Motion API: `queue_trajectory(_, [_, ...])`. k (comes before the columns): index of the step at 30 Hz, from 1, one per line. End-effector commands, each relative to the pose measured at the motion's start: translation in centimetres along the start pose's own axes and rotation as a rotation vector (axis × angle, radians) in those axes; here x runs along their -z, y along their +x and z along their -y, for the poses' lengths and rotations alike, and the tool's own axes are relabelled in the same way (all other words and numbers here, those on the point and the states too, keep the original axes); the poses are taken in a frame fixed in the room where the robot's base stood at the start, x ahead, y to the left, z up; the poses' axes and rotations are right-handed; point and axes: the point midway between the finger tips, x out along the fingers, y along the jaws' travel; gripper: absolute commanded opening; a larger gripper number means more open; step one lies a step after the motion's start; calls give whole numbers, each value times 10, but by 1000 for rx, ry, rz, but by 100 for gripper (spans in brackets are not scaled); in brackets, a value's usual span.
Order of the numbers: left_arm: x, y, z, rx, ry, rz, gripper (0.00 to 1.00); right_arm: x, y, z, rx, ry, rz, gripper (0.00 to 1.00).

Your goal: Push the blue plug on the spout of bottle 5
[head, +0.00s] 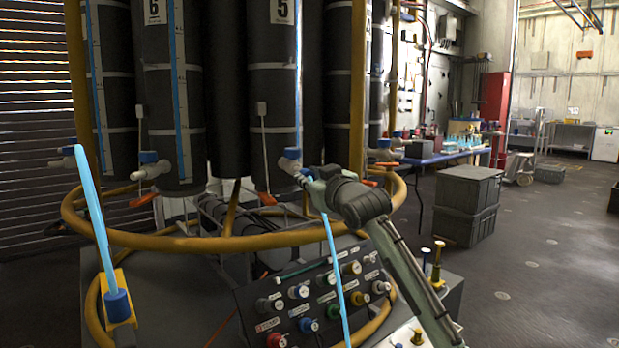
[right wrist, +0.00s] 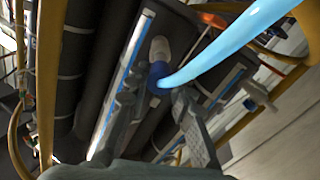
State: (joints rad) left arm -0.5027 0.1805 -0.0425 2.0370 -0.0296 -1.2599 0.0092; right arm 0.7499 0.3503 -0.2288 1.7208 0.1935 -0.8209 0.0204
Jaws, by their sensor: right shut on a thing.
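Bottle 5 (head: 272,100) is a tall dark cylinder with a blue-edged level strip, standing in the yellow ring frame. Its pale spout (head: 288,165) with a blue cap juts out low at the front. My right gripper (head: 314,180) is at the spout's mouth, shut on the blue plug (right wrist: 157,80). A light-blue tube (head: 334,270) hangs from the plug. In the right wrist view the plug is in line with the pale spout (right wrist: 160,48) and appears to meet its end. I cannot tell how far on it sits. My left gripper is out of view.
Bottle 6 (head: 168,90) and its spout (head: 150,170) stand left. A yellow ring rail (head: 240,242) curves around the bottles. A panel of knobs (head: 320,300) is below. Another light-blue tube (head: 93,205) stands in a yellow holder (head: 122,312) at left. Open floor lies right.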

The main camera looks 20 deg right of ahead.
Motion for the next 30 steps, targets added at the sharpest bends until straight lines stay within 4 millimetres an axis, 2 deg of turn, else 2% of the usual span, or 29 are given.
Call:
queue_trajectory(11, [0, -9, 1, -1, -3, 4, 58, 2, 0, 0, 0, 0, -1, 0])
queue_trajectory(30, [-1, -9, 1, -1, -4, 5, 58, 1, 0, 0, 0, 0, 0, 0])
